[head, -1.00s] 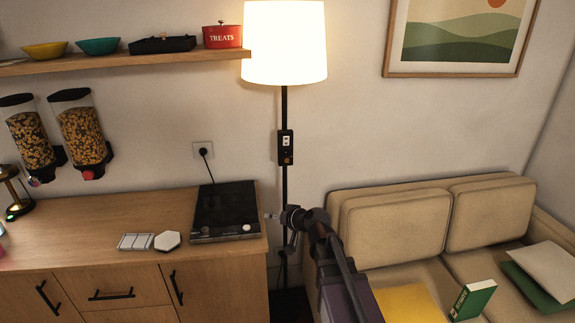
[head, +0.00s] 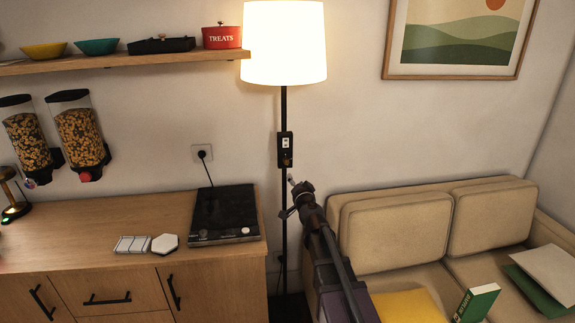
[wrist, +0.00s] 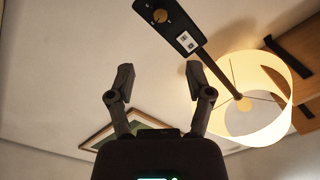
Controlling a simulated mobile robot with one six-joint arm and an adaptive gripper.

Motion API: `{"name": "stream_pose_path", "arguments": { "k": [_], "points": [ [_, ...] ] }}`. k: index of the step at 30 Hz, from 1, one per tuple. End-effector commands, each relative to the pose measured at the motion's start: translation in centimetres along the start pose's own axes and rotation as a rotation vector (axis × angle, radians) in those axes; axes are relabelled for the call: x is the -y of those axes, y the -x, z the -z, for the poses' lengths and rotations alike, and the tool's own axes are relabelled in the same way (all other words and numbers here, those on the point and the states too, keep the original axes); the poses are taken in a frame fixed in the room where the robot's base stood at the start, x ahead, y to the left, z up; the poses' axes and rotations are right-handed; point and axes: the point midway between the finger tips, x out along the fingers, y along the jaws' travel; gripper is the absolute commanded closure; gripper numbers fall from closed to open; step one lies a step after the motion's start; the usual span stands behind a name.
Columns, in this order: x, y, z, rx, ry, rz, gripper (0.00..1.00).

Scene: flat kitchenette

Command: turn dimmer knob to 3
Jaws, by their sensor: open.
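The dimmer box (head: 285,149) is a black panel on the floor lamp's pole, with a white label above and a small brassy knob (head: 286,160) below. In the wrist view the knob (wrist: 160,16) is round and gold, near the top edge, with faint marks around it too small to read. The white label (wrist: 186,40) shows beside it. My gripper (head: 292,183) is just below the box in the head view, apart from it. In the wrist view my gripper (wrist: 160,73) is open and empty, and the knob lies beyond the fingertips.
The lit lampshade (head: 284,42) is above the box on the black pole (head: 284,210). A counter (head: 90,220) with a black hob (head: 224,212) stands left. A shelf (head: 120,62) is above it. A beige sofa (head: 395,225) is at right.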

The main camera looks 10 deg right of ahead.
Motion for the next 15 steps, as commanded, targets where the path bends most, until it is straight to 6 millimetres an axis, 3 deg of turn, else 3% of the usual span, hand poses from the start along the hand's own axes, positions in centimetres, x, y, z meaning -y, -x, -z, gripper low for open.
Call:
{"name": "stream_pose_path", "arguments": {
  "k": [8,15],
  "points": [
    [0.0,-0.3,0.0,0.001,0.0,0.001,0.33],
    [-0.1,-2.2,0.1,0.001,0.0,0.001,0.33]
  ]
}}
